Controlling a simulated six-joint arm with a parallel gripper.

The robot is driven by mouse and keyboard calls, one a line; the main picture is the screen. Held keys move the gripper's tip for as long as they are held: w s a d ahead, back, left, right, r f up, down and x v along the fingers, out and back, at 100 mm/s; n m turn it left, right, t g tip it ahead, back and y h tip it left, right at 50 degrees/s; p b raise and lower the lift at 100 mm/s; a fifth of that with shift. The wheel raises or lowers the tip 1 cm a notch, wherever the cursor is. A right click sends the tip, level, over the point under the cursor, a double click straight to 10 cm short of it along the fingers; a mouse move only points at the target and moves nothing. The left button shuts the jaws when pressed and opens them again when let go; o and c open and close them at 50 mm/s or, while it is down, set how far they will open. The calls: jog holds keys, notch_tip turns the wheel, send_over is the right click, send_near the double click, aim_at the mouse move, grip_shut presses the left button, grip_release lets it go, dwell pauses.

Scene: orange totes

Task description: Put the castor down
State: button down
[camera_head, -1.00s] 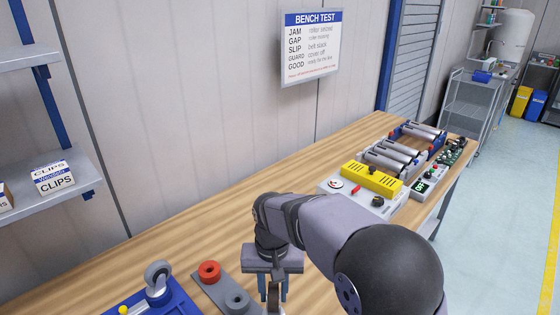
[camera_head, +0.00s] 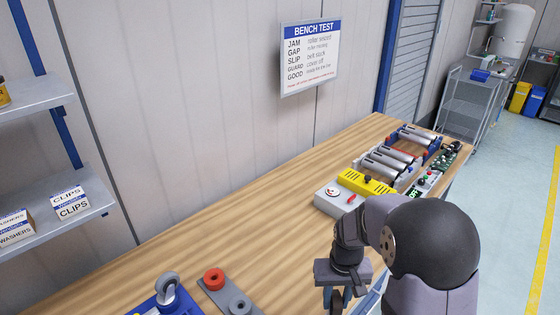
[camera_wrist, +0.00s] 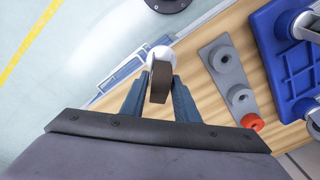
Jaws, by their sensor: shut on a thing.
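My gripper (camera_wrist: 158,96) is shut on a castor (camera_wrist: 160,86), whose dark wheel and whitish upper part show between the fingers in the wrist view. In the head view my gripper (camera_head: 337,296) points down near the bench's front edge, and the castor is mostly hidden there. Another castor (camera_head: 167,288) stands on a blue tray (camera_head: 185,304) at the lower left. The tray also shows in the wrist view (camera_wrist: 283,67). A grey plate (camera_wrist: 222,62) with round grey pieces and one red ring (camera_wrist: 252,122) lies between my gripper and the tray.
The bench (camera_head: 225,246) is bare behind the plate. A grey control box (camera_head: 333,199) with a yellow cover, metal rollers (camera_head: 387,163) and a green circuit board stand at the right. In the wrist view the held castor is seen against the bench edge and floor.

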jog(key=shift+d+r, duration=0.25)
jog(key=shift+d, duration=0.05)
jog(key=shift+w, duration=0.55)
jog(key=w+a+r+n+b, duration=0.1)
jog(key=w+n+b, duration=0.7)
jog(key=w, duration=1)
jog(key=shift+w+r+n+b, duration=0.15)
jog(key=shift+r+n+b, duration=0.05)
jog(key=shift+n+b, duration=0.25)
jog(key=shift+a, duration=0.1)
notch_tip(320, 180, down, 10)
jog(key=p, duration=0.3)
jog(key=shift+f, duration=0.1)
